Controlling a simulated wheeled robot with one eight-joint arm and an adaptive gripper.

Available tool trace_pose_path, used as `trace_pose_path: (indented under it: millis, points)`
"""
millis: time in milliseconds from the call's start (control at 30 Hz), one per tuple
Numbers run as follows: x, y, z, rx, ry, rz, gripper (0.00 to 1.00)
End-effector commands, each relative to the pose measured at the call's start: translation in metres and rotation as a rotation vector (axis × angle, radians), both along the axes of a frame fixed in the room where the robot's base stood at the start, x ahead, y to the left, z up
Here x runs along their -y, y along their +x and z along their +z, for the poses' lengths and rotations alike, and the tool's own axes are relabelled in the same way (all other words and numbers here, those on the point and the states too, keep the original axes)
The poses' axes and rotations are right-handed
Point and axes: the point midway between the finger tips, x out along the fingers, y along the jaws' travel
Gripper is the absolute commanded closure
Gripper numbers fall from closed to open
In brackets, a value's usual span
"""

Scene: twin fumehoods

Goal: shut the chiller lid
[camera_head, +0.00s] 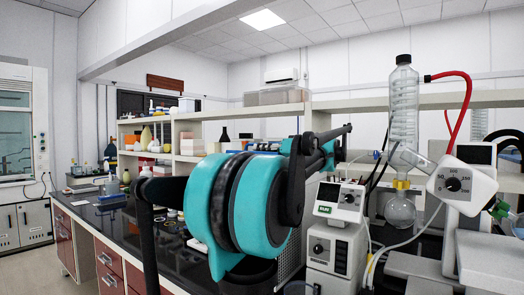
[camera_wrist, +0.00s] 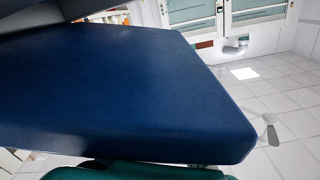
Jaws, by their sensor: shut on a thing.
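In the head view my teal and black arm (camera_head: 250,205) fills the middle foreground and hides part of the bench. I cannot make out gripper fingers in either view. In the wrist view a large dark blue flat panel (camera_wrist: 125,95) with a rounded corner fills much of the picture, very close to the camera. It may be the chiller lid, but I cannot confirm this. A dark green surface (camera_wrist: 140,173) shows along the bottom edge. What my gripper touches is hidden.
Instruments with dials (camera_head: 340,200) and a glass flask (camera_head: 400,210) stand right of my arm. A clear bottle (camera_head: 403,100) and red tube (camera_head: 462,100) rise above. The dark benchtop (camera_head: 95,215) extends left.

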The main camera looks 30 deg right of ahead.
Motion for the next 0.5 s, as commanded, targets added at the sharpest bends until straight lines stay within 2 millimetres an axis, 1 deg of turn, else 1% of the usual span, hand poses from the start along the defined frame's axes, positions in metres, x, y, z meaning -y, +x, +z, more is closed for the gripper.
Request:
trace_pose_path:
  millis: [33, 67, 200, 233, 500]
  points:
    - [-0.0019, -0.0004, 0.0004, 0.000, 0.002, 0.004, 1.00]
    - [-0.0019, -0.0004, 0.0004, 0.000, 0.002, 0.004, 0.88]
    - [-0.0015, -0.0002, 0.0004, 0.000, 0.002, 0.003, 0.71]
    - [-0.0014, -0.0002, 0.0004, 0.001, 0.001, 0.003, 0.69]
    - [-0.0002, -0.0005, 0.0002, 0.000, 0.001, 0.001, 0.69]
